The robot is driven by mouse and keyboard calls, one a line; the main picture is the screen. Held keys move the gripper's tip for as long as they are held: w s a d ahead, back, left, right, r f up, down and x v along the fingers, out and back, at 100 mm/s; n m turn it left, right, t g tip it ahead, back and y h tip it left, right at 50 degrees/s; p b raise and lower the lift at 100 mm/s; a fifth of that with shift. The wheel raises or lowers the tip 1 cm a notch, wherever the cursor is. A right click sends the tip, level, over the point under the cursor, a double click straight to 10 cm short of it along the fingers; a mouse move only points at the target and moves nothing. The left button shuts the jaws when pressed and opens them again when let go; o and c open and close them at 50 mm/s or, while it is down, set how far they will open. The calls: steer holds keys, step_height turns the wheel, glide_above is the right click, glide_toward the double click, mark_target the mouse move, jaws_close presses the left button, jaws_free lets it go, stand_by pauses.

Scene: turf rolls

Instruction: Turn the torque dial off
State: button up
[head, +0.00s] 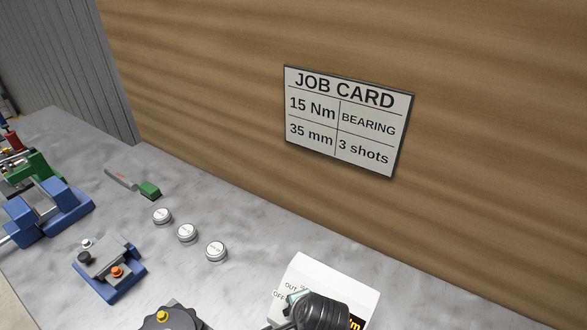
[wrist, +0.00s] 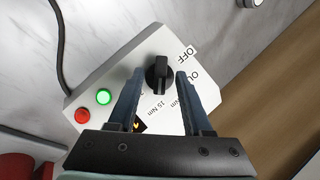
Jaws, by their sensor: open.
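The torque dial is a black knob (wrist: 158,74) on a white control box (wrist: 118,72), seen in the wrist view. Printed labels around it include OFF and 15 Nm; which one the knob points at I cannot tell. My gripper (wrist: 160,76) is open, with one finger on each side of the knob. Whether the fingers touch it is unclear. In the head view, the white box (head: 312,268) stands at the bottom, with OUT and OFF printed on it. My dark arm end covers the dial there.
The box has a lit green lamp (wrist: 104,97) and a red button (wrist: 82,115). A job card (head: 347,122) reading 15 Nm hangs on the wooden wall. Several round silver pieces (head: 187,233) and a blue fixture (head: 110,270) stand on the bench left of the box.

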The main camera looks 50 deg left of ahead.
steer(key=shift+x, duration=1.3)
jaws_close()
